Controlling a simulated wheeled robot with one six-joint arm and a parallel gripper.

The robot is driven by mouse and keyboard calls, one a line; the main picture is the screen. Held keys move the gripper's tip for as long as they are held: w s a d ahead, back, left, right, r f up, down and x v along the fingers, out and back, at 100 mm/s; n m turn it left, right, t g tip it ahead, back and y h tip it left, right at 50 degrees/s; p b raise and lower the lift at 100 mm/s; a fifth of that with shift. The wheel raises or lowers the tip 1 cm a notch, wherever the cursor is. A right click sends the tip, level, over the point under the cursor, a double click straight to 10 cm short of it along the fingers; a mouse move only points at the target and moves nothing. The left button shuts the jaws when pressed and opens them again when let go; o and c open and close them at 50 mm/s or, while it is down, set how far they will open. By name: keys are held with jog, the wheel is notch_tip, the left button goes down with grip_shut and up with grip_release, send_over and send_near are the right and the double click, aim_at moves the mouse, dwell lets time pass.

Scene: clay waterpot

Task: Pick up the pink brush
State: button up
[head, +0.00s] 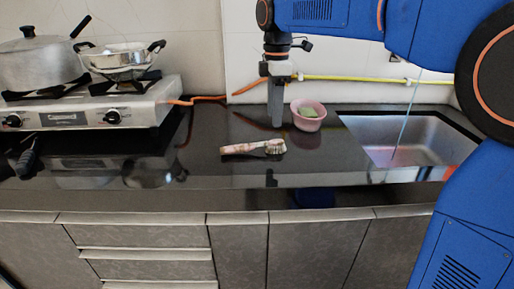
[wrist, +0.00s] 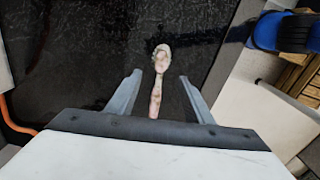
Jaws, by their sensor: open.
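The pink brush (head: 253,148) lies flat on the black countertop near its front edge, with its bristled head to the right in the head view. In the wrist view the brush (wrist: 159,80) lies between the two fingers, its head pointing up the picture. My gripper (head: 275,124) points down above the counter, just behind the brush in the head view. The fingers (wrist: 158,86) are spread apart with nothing between them at their own height. I cannot tell the exact gap down to the brush.
A sink (head: 405,140) lies further right. A gas stove (head: 95,108) with a lidded pot (head: 38,62) and a pan (head: 118,57) is at the left. An orange hose (head: 205,98) runs along the wall. Counter left of the brush is clear.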

aim_at(272, 141)
jog(key=shift+s+a+f, duration=0.1)
jog(key=shift+f, duration=1.95)
jog(key=shift+s+a+f, duration=0.1)
jog(key=shift+f, duration=1.95)
jog(key=c, duration=1.1)
